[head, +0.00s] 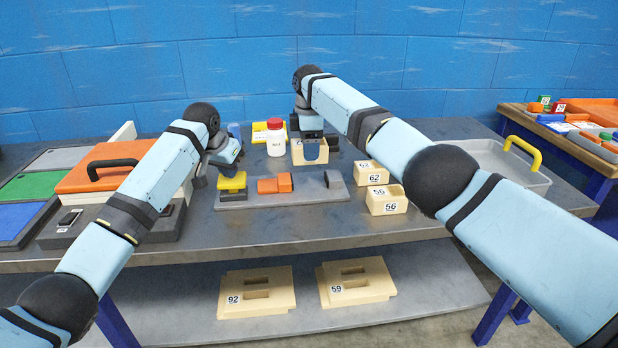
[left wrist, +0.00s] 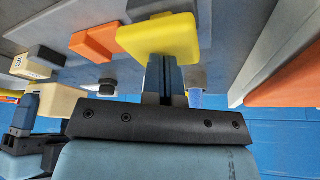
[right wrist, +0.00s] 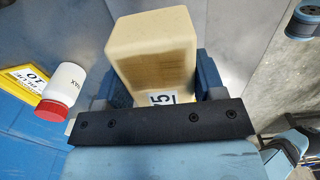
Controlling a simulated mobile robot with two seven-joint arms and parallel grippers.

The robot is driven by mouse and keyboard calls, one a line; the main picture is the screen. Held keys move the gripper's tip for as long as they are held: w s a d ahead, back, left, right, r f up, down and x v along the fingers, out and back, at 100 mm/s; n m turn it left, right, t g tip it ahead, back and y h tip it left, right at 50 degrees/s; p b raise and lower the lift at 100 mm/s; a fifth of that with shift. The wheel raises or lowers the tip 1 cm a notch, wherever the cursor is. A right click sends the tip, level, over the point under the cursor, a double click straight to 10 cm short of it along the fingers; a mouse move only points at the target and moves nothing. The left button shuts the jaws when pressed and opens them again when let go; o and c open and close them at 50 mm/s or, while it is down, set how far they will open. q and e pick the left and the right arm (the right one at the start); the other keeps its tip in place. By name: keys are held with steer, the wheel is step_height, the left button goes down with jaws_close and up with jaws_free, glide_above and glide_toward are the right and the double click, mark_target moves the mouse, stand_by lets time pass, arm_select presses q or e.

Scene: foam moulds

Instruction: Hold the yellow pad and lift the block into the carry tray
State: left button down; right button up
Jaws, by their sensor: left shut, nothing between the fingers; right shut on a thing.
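The yellow pad (head: 232,182) sits on a dark base at the left end of a grey board (head: 300,199). My left gripper (head: 230,171) is shut and empty just above it. In the left wrist view the shut fingertips meet the yellow pad (left wrist: 158,36), seemingly touching it. My right gripper (head: 311,149) is shut on a cream block (head: 297,154) behind the board. The cream block (right wrist: 153,58) fills the space between the fingers in the right wrist view, its label partly hidden. The grey carry tray (head: 545,179) with a yellow handle is at the right.
An orange block (head: 275,185) and a dark grey piece (head: 336,181) sit on the board. Cream blocks marked 62 (head: 371,171) and 56 (head: 387,202) stand between board and tray. A white bottle with red cap (head: 275,142) stands left of my right gripper.

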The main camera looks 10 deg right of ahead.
arm_select(q)
steer(key=shift+r, duration=3)
steer(key=v, duration=1.2)
steer(key=shift+a, duration=0.1)
